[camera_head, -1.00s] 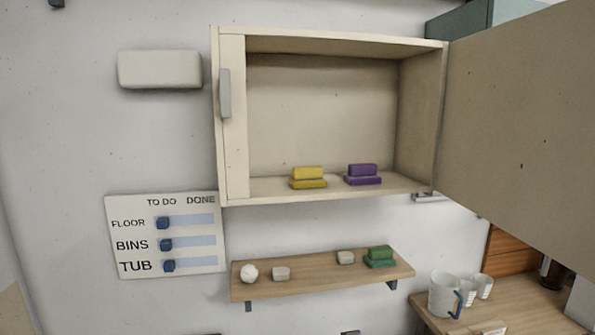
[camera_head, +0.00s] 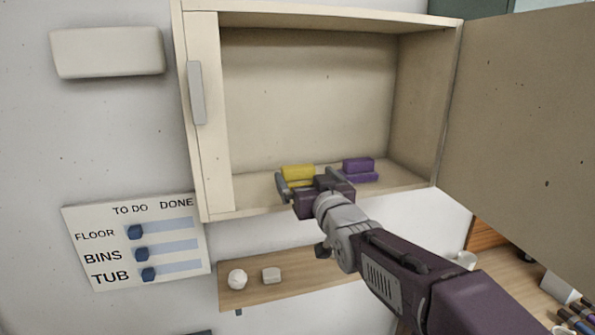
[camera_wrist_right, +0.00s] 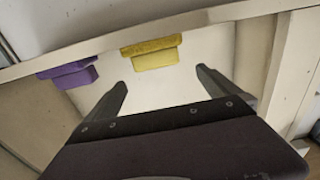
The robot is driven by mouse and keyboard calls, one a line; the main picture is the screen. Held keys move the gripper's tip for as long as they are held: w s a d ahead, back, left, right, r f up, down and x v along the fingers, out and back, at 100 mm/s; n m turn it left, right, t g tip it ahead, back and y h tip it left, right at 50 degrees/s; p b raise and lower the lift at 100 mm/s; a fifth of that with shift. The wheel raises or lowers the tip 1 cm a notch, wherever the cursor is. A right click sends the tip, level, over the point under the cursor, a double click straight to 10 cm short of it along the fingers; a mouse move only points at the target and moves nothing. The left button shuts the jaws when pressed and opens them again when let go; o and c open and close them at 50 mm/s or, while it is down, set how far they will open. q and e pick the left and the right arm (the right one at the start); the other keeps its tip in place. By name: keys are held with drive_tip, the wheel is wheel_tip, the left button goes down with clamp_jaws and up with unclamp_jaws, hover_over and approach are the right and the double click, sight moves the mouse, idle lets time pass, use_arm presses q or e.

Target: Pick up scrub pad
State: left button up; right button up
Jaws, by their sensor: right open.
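Two two-layer, scrub-pad-like blocks lie on the floor of the open wall cabinet. The yellow pad (camera_head: 298,172) is left of the purple pad (camera_head: 359,165). My right gripper (camera_head: 308,181) is open and empty at the cabinet's front edge, in front of the yellow pad, and hides its lower part. In the right wrist view, the yellow pad (camera_wrist_right: 152,54) lies beyond and between the open fingertips (camera_wrist_right: 161,77), apart from them. The purple pad (camera_wrist_right: 68,74) is off to the left there. My left gripper is not in view.
The cabinet (camera_head: 207,120) has its door (camera_head: 520,130) swung open to the right. Below, a wooden shelf (camera_head: 300,287) holds a white ball (camera_head: 237,279) and a pale block (camera_head: 272,275); my arm covers its right part. A task board (camera_head: 138,240) hangs at left.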

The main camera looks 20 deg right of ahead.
sight(300, 171)
drive_tip(key=shift+w+r, duration=0.15)
drive_tip(key=w, duration=0.1)
drive_tip(key=w+f+p, duration=0.1)
drive_tip(key=w, duration=0.1)
drive_tip(key=shift+w+d, duration=0.15)
drive_tip(key=shift+w, duration=0.05)
drive_tip(key=w+p, duration=0.2)
drive_tip(key=w, duration=0.2)
drive_tip(key=shift+f, duration=0.1)
drive_tip(key=shift+w+p, duration=0.25)
drive_tip(key=shift+p, duration=0.2)
drive_tip(key=shift+s, duration=0.35)
drive_tip(key=shift+w+f, duration=0.1)
drive_tip(key=shift+w, duration=0.2)
drive_tip(key=c, duration=1.4)
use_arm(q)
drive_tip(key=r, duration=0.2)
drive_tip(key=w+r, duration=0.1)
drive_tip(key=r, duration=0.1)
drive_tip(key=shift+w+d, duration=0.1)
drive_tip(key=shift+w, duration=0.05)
use_arm(e)
drive_tip(key=shift+c, duration=0.2)
